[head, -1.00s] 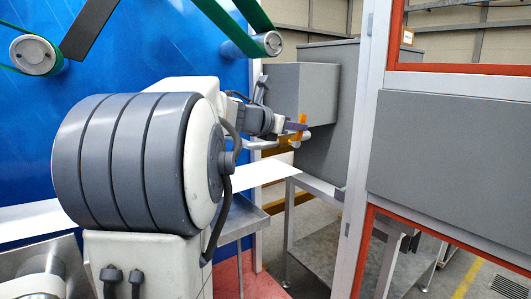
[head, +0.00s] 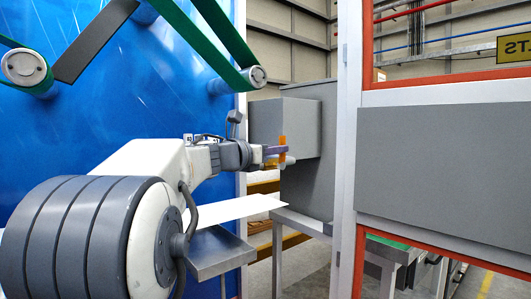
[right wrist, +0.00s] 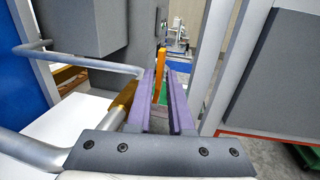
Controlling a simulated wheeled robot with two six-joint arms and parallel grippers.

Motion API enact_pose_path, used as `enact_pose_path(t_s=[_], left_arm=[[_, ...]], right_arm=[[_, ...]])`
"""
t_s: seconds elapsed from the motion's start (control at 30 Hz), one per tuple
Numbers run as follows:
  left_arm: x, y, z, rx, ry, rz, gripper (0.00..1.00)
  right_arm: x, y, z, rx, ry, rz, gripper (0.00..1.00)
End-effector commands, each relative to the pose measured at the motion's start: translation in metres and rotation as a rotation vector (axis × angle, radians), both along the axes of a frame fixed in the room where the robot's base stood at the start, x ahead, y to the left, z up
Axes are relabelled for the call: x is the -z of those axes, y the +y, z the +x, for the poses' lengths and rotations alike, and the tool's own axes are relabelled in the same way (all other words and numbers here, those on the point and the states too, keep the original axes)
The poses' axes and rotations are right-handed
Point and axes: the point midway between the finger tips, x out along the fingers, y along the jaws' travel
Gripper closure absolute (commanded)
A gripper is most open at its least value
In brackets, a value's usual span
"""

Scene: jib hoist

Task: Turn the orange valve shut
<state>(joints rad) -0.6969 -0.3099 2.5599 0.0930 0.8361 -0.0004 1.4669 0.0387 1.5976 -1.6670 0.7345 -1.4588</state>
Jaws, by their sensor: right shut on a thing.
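The orange valve has an orange handle (head: 283,141), which stands upright in the head view in front of a grey box. In the right wrist view the handle (right wrist: 163,52) shows between the purple fingers and reaches past their tips. A brass-coloured part (right wrist: 122,103) and a bent grey pipe (right wrist: 85,62) lie left of the fingers. My right gripper (head: 274,151) is shut on the orange handle; its fingers also fill the middle of the right wrist view (right wrist: 162,84). My left gripper is not in view.
A grey box (head: 285,123) stands right behind the valve. A white sheet (head: 235,210) and a metal tray (head: 215,252) lie below my arm. A pale post (head: 346,170) and a red-framed grey panel (head: 445,160) stand to the right. Green belt rollers (head: 252,78) hang upper left.

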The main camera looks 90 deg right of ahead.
Motion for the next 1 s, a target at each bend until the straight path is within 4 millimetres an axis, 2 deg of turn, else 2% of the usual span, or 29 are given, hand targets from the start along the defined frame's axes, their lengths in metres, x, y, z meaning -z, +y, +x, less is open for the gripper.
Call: enact_pose_path(t_s=[0.13, 0.17, 0.2, 0.23, 0.53, 0.67, 1.0], left_arm=[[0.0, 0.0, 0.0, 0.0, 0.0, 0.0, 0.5], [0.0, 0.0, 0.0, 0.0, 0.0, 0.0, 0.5], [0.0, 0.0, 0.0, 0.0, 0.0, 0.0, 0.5], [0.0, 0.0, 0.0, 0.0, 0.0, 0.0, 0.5], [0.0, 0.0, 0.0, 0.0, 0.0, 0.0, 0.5], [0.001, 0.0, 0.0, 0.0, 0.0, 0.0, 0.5], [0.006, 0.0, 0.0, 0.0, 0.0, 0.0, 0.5]], right_arm=[[-0.001, 0.0, 0.0, -0.001, 0.001, -0.002, 1.0], [-0.001, 0.0, 0.0, -0.001, 0.001, -0.002, 0.77], [-0.001, 0.0, 0.001, -0.001, 0.001, -0.002, 0.62], [-0.001, 0.0, 0.001, -0.001, 0.001, -0.001, 0.51], [0.0, 0.0, 0.001, -0.002, 0.0, 0.0, 0.51], [0.0, 0.007, 0.006, -0.004, 0.0, -0.001, 0.51], [0.001, 0.059, 0.045, -0.007, -0.001, -0.002, 0.51]])
